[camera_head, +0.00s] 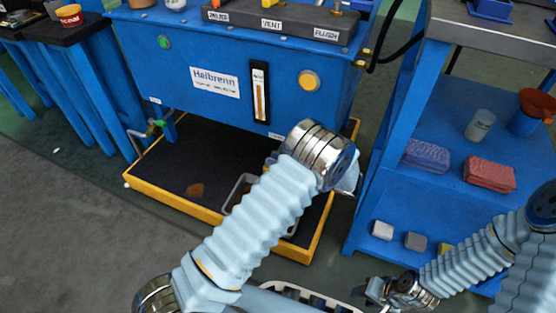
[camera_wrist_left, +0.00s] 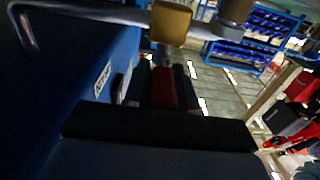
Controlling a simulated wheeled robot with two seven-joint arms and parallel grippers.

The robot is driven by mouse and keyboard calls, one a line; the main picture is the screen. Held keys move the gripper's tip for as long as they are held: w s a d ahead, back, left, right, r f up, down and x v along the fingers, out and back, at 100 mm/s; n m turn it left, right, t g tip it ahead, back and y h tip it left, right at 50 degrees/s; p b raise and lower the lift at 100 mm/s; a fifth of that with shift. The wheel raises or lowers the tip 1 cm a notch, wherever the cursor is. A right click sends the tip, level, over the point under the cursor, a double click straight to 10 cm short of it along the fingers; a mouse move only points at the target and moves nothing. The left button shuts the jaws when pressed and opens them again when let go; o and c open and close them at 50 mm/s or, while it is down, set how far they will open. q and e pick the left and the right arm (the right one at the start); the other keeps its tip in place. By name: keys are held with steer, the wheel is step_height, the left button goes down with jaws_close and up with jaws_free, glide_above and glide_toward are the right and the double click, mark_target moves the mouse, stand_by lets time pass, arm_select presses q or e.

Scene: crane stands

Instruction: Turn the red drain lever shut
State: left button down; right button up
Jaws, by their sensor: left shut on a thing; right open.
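The red drain lever (camera_wrist_left: 166,90) shows in the left wrist view as a red piece between the dark fingers of my left gripper (camera_wrist_left: 164,80), beside the blue tank wall. My left gripper is shut on it. In the head view my left wrist covers the lever and most of the gripper at the front right of the blue tank (camera_head: 225,55). The lever's turn angle cannot be told. My right gripper (camera_head: 377,291) is open and empty at the bottom, well away from the tank.
A black drip tray with a yellow rim (camera_head: 175,202) lies under the tank, holding a grey container (camera_head: 236,188) partly behind my left arm. A green-handled tap (camera_head: 158,123) is at the tank's left. A blue shelf unit (camera_head: 395,115) stands close on the right.

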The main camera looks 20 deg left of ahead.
arm_select(q)
steer(key=c, duration=1)
jaws_free()
